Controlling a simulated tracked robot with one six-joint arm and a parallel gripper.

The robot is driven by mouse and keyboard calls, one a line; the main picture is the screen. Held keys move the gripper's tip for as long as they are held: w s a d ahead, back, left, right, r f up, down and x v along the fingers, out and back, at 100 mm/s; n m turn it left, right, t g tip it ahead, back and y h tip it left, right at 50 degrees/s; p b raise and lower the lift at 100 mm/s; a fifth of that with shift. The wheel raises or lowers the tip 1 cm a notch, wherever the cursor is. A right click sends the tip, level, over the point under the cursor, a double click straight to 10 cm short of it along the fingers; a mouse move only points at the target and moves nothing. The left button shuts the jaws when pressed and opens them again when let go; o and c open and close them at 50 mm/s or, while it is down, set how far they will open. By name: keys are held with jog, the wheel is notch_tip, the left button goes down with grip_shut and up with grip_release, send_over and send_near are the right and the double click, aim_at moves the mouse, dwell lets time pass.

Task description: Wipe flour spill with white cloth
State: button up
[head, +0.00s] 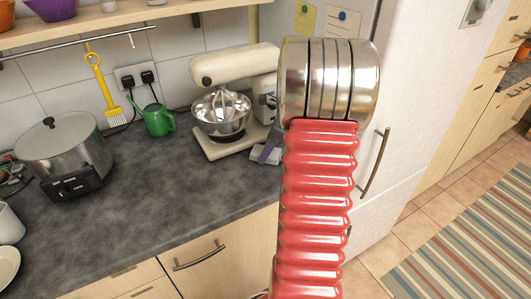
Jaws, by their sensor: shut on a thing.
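My red ribbed arm with its metal joint rises through the middle of the head view and hides much of what is behind it. A small part of my gripper (268,150) shows at the arm's left edge, by the mixer's base. It is shut on a small pale piece, which looks like the white cloth (260,158). The cloth is at the counter's right end; whether it touches the counter I cannot tell. I see no clear flour spill on the visible counter; part of the counter is hidden behind my arm.
A cream stand mixer (235,75) with a steel bowl (221,115) stands just left of my gripper. A green watering can (157,120) and a steel pot (65,148) are farther left. The dark counter (150,205) is clear in front. A white fridge (415,110) stands right.

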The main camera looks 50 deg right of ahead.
jog(key=shift+w+d, duration=0.25)
jog(key=shift+w, duration=0.5)
jog(key=shift+d+r, duration=0.15)
jog(key=shift+w, duration=0.1)
jog(key=shift+a, duration=0.2)
jog(key=shift+s+a, duration=0.15)
jog(key=shift+s, duration=0.25)
jog(key=shift+s+a, duration=0.2)
jog(key=shift+s, duration=0.5)
jog(key=shift+s+a, duration=0.15)
jog(key=shift+s, duration=0.5)
jog(key=shift+r, duration=0.1)
